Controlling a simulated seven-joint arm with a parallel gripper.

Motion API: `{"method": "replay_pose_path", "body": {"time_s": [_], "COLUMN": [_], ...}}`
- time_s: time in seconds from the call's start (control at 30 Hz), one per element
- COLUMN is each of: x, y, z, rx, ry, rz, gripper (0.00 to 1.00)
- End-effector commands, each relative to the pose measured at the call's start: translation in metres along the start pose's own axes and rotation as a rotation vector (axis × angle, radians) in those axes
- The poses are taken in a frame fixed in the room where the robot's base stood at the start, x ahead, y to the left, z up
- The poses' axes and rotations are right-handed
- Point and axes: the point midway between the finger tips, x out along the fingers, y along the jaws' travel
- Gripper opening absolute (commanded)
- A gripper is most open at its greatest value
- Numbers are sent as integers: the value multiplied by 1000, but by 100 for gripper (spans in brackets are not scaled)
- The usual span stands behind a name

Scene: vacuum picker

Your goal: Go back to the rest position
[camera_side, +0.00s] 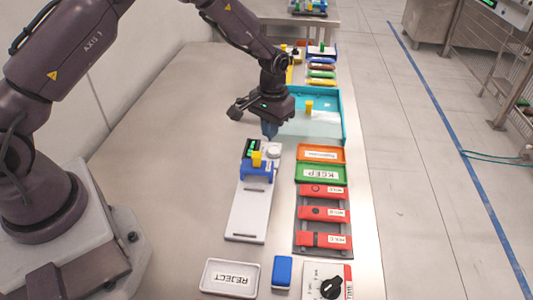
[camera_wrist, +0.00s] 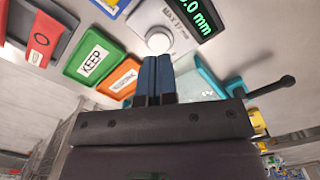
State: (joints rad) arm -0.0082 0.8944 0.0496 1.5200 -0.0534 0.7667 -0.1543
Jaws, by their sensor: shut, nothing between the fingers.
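My gripper (camera_side: 270,131) hangs above the steel table, just beyond the measuring device and left of the teal tray. In the wrist view its two blue fingers (camera_wrist: 157,78) are together with nothing between them. The fingers point down and appear clear of the table, though the exact height is hard to tell. My arm reaches out over the table from its base at the left.
Near my gripper stand a grey gauge (camera_side: 245,210) with a blue-and-yellow part (camera_side: 258,170), a teal tray (camera_side: 342,120), an orange tray (camera_side: 320,154) and a green KEEP tray (camera_side: 302,173). A REJECT tray (camera_side: 207,272) lies in front. The table's left side (camera_side: 180,120) is clear.

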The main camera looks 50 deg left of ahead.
Motion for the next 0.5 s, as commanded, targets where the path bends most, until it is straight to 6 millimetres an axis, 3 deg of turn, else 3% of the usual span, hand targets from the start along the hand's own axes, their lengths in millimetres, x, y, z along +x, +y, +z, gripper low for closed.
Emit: {"method": "replay_pose_path", "body": {"time_s": [0.07, 0.17, 0.5], "x": [0, -27, -144], "y": [-4, -6, -18], "z": [21, 42, 126], "rx": [21, 50, 144], "ry": [-48, -58, 41], "rz": [-9, -7, 17], "gripper": [0, 0, 0]}}
